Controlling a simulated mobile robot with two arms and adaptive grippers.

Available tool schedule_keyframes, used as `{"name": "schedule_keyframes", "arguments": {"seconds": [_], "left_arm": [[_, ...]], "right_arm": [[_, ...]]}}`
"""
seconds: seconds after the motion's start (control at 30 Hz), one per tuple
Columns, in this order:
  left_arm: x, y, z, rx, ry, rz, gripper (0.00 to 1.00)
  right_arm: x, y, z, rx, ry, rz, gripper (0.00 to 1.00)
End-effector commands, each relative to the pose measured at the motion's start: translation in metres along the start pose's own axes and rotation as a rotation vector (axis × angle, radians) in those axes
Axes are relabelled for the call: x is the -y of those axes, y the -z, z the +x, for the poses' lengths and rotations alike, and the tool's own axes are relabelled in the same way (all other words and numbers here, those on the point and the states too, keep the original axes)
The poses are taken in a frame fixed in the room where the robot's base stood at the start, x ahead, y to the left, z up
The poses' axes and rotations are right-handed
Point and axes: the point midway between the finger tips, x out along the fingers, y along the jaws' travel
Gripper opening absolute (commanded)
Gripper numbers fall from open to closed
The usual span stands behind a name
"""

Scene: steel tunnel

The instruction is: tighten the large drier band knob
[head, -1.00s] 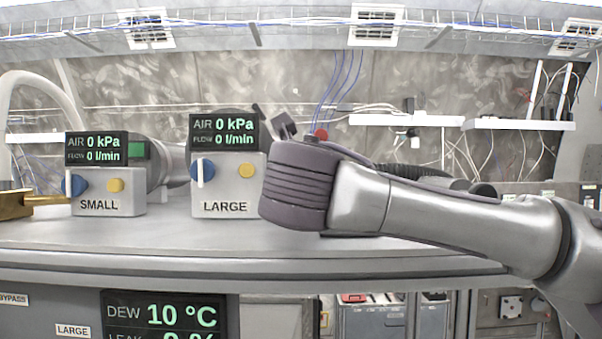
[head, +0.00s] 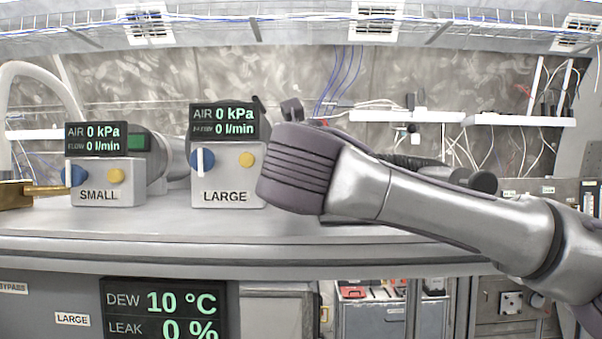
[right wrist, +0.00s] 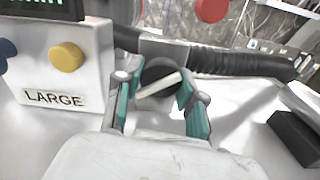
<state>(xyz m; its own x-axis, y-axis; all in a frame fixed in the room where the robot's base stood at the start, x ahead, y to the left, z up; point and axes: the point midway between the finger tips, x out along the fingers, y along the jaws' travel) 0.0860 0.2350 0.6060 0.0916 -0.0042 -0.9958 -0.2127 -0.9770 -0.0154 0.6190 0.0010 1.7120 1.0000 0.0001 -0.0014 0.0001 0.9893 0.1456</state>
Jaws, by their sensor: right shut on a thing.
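The large drier's band knob (right wrist: 158,73), a dark round knob with a pale bar across it, shows in the right wrist view between the teal-padded fingers of my right gripper (right wrist: 157,95). The gripper is shut on it, one finger at each side. In the head view my right wrist and arm hide the knob and the fingertips. The large drier's control box (head: 228,183) stands just left of my wrist. It reads AIR 0 kPa and 0 l/min, and it also shows in the right wrist view (right wrist: 58,82). My left gripper is not in view.
The small drier's box (head: 108,185) stands to the left on the same bench (head: 160,225). A dark ribbed hose (right wrist: 235,58) runs right behind the knob. A red round part (right wrist: 212,8) is above it. A dark block (right wrist: 295,138) lies at right.

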Motion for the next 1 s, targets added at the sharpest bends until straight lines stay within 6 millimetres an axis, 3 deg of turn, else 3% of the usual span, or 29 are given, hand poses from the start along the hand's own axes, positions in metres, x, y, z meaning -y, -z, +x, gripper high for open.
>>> {"name": "schedule_keyframes", "arguments": {"seconds": [1.0], "left_arm": [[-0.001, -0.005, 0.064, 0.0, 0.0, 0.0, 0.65]], "right_arm": [[-0.002, 0.003, 0.0, -0.002, 0.0, 0.954, 0.04]]}}
